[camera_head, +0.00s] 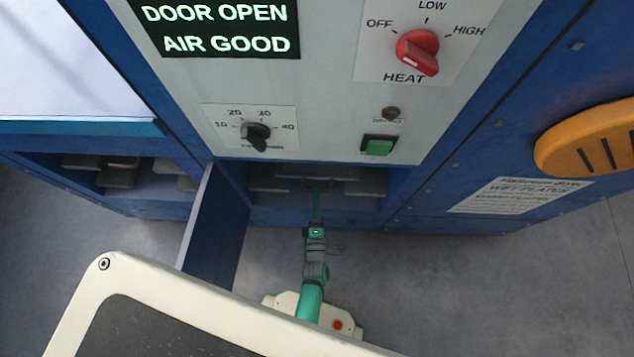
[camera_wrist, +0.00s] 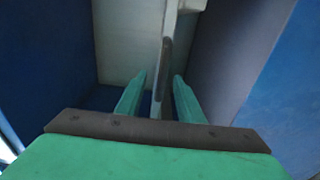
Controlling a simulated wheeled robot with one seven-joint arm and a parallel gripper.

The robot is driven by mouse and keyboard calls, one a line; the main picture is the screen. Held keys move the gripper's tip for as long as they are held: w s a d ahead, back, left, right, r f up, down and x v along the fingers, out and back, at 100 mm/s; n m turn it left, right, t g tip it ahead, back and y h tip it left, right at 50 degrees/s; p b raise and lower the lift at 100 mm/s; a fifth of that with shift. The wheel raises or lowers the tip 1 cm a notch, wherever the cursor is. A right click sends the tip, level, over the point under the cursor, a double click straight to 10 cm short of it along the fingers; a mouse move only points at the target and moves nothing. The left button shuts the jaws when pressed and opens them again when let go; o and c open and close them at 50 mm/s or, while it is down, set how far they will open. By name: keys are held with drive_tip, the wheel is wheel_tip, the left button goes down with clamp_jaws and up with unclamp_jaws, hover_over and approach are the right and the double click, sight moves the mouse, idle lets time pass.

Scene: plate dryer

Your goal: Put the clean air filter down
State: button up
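My gripper (camera_wrist: 160,85) reaches into the low compartment (camera_head: 318,172) under the control panel. In the wrist view its two green fingers are apart, with a narrow pale piece (camera_wrist: 167,30) between them. This piece has a dark strip and looks like the air filter seen edge-on, but I cannot tell for sure. Gaps show between it and both fingers. In the head view the fingertips are in the shadow of the compartment, and no filter can be made out clearly there.
A blue door (camera_head: 215,228) stands open left of my arm. The display (camera_head: 215,28) reads DOOR OPEN, AIR GOOD. Grey blocks (camera_head: 117,176) lie in the left opening. The grey floor (camera_head: 480,290) at right is clear.

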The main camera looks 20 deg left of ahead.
drive_tip(key=s+d+r+m+h, duration=0.2)
drive_tip(key=s+d+r+m, duration=0.2)
drive_tip(key=s+r+m, duration=0.25)
drive_tip(key=s+d+r+m+h, duration=0.2)
drive_tip(key=s+d+r+m, duration=0.25)
drive_tip(key=s+r, duration=0.2)
drive_tip(key=s+d+r+m+h, duration=0.1)
drive_tip(key=s+r+m, duration=0.3)
drive_tip(key=r, duration=0.4)
drive_tip(key=s+d+r+m+g, duration=0.1)
drive_tip(key=s+d+r+m, duration=0.1)
drive_tip(key=s+r+m, duration=0.2)
wheel_tip(320, 180, up, 5)
drive_tip(key=m, duration=0.2)
drive_tip(key=shift+s+d+f+m+g+h, duration=0.2)
drive_tip(key=shift+s+d+m+g+h, duration=0.1)
drive_tip(key=shift+m+h, duration=0.1)
drive_tip(key=shift+w, duration=0.1)
